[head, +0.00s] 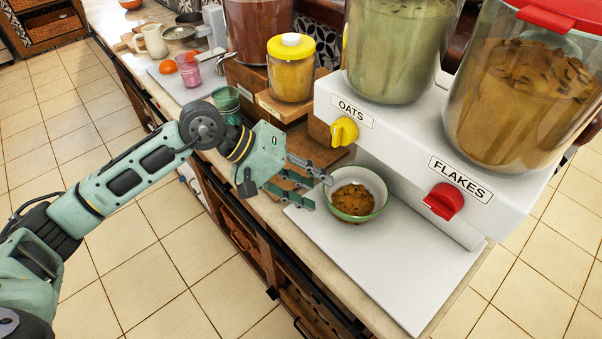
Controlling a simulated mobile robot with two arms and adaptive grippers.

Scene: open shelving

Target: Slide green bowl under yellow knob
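The green bowl (376,211) has a pale inside and holds brown flakes. It stands upright on a white board (415,275) in front of the dispenser, between the two knobs. The yellow knob (344,131) is under the OATS label, up and left of the bowl in the picture. My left gripper (318,190) is at the bowl's left side, with its fingers apart and their tips close to the rim. I cannot tell whether they touch it. My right gripper is not in view.
A red knob (443,201) sits under the FLAKES label (459,178) on the white dispenser. A jar with a yellow lid (291,67) stands on a wooden stand at the left. Stacked green cups (227,104) stand behind my gripper. The front of the board is clear.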

